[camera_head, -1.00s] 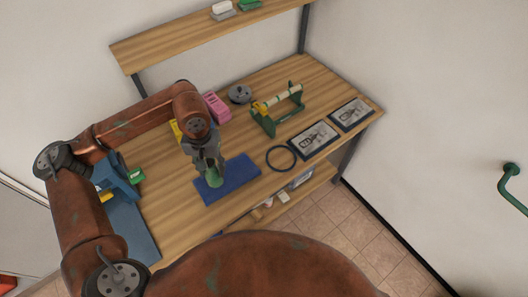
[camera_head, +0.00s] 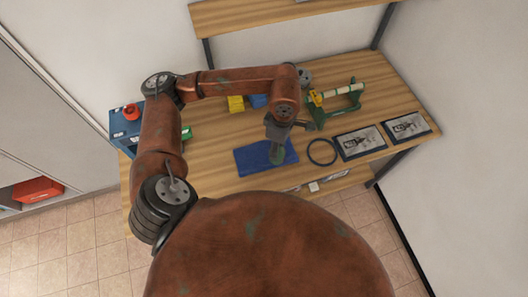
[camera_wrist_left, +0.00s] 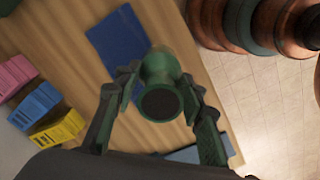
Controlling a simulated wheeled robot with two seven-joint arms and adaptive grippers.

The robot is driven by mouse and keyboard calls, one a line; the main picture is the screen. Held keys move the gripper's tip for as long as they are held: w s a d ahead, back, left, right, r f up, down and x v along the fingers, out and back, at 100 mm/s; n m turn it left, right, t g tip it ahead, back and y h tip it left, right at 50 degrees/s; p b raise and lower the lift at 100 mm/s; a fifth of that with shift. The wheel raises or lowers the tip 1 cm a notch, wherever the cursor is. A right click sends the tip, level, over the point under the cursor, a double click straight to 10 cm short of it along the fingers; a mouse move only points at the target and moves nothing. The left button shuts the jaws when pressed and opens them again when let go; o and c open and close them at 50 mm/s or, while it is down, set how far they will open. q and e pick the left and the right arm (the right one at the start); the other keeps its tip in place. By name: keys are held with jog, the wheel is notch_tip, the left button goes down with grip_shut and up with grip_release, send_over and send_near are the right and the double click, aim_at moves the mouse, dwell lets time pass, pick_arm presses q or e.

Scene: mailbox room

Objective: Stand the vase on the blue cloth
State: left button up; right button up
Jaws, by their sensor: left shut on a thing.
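The small green vase (camera_head: 277,157) is held in my left gripper (camera_head: 277,145), over the right part of the blue cloth (camera_head: 247,161) in the head view. In the left wrist view, the two fingers of the left gripper (camera_wrist_left: 160,80) close on either side of the vase (camera_wrist_left: 158,68), and its dark round end faces the camera. The cloth (camera_wrist_left: 118,42) lies beyond the vase there, to the upper left. I cannot tell whether the vase touches the cloth. My right gripper is not in view.
A black ring (camera_head: 322,152) lies right of the cloth, and two framed pictures (camera_head: 361,142) lie farther right. A green stand (camera_head: 335,105) is behind. Yellow (camera_wrist_left: 58,130) and pink bins (camera_wrist_left: 14,75) show in the wrist view. Bare wood lies left of the cloth.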

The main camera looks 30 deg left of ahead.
pick_arm(q)
jog(key=n, duration=0.2)
jog(key=s+n+p, duration=0.1)
jog(key=n, duration=0.4)
jog(key=shift+s+d+p, duration=0.2)
jog(key=shift+d+p, duration=0.1)
jog(key=shift+d, duration=0.1)
jog(key=n, duration=0.2)
jog(key=n+p, duration=0.1)
jog(key=n, duration=0.1)
jog(key=shift+s+d+f+n, duration=0.2)
jog(key=shift+s+n, duration=0.1)
jog(key=shift+s, duration=0.1)
jog(key=w+a+f+n+p, duration=0.2)
jog(key=a+f+n, duration=0.1)
jog(key=f+n, duration=0.1)
jog(key=w+a+f+n+p, duration=0.2)
jog(key=a+f+n+p, duration=0.1)
jog(key=f+n, duration=0.1)
jog(key=w+a+f+n+p, duration=0.3)
jog(key=f+n, duration=0.1)
jog(key=f, duration=0.1)
jog(key=shift+n, duration=0.4)
jog(key=shift+s+f, duration=0.1)
jog(key=shift+f, duration=0.05)
jog(key=shift+f, duration=0.1)
